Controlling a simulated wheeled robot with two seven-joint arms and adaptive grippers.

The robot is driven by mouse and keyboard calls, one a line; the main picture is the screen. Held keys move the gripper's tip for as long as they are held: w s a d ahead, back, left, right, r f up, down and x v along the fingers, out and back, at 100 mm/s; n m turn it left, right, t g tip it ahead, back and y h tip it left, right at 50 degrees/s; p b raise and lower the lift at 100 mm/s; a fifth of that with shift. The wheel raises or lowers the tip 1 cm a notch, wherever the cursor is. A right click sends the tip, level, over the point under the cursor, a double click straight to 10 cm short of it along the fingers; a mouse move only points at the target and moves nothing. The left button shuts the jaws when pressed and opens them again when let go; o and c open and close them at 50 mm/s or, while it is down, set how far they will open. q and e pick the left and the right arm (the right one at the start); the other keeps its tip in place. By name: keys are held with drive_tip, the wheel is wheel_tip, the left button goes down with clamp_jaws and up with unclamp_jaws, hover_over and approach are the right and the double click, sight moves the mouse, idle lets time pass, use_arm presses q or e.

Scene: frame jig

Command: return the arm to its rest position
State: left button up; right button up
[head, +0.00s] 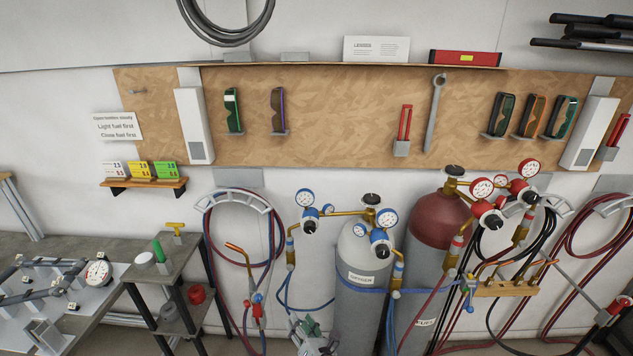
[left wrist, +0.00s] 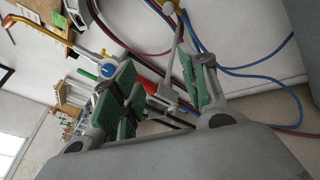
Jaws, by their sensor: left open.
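My left gripper (head: 314,338) shows at the bottom middle of the head view, low in front of the grey oxygen cylinder (head: 362,262). Only its grey and green fingers show there; the rest of the arm is below the frame. In the left wrist view the gripper (left wrist: 165,88) has its two green-padded fingers spread apart, with nothing held between them. A torch with red and blue valves (head: 255,305) hangs to the left of the gripper in the head view. My right gripper is in neither view.
A maroon-topped cylinder (head: 437,220) stands right of the grey one. Blue and red hoses hang around both. A small shelf stand (head: 160,270) and a bench with a frame jig (head: 60,285) are at left. A wooden tool board (head: 330,140) spans the wall.

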use_arm(q)
drive_tip(key=w+d+f+n+g+h, duration=0.2)
drive_tip(key=f+n+h, duration=0.2)
drive_tip(key=f+n, duration=0.4)
drive_tip(key=w+d+f+n+g+h, duration=0.1)
drive_tip(key=w+f+n+g+h, duration=0.2)
drive_tip(key=f+n, duration=0.45)
drive_tip(key=s+a+f+n+g+h+b, duration=0.1)
drive_tip(key=s+a+f+n, duration=0.25)
drive_tip(key=f+n, duration=0.25)
drive_tip(key=s+a+f+n+g+h, duration=0.1)
drive_tip(key=s+a+f+n+h, duration=0.1)
drive_tip(key=a+f+n, duration=0.35)
drive_tip(key=s+a+f+n+g+y+b, duration=0.1)
drive_tip(key=s+a+f+n+g, duration=0.15)
drive_tip(key=s+a+f, duration=0.6)
drive_tip(key=s+a+f+n+g+y+b, duration=0.1)
drive_tip(key=s+a+f+n, duration=0.3)
drive_tip(key=s, duration=1)
drive_tip(key=s+a+f+n+g, duration=0.1)
drive_tip(key=s+a+f, duration=0.2)
drive_tip(key=s+f, duration=0.6)
drive_tip(key=s+g+b, duration=0.1)
drive_tip(key=s+g, duration=0.1)
drive_tip(key=s, duration=1.5)
drive_tip(key=shift+f, duration=0.4)
drive_tip(key=shift+s+a+n, duration=0.1)
drive_tip(key=shift+n, duration=0.15)
drive_tip(key=shift+w, duration=0.2)
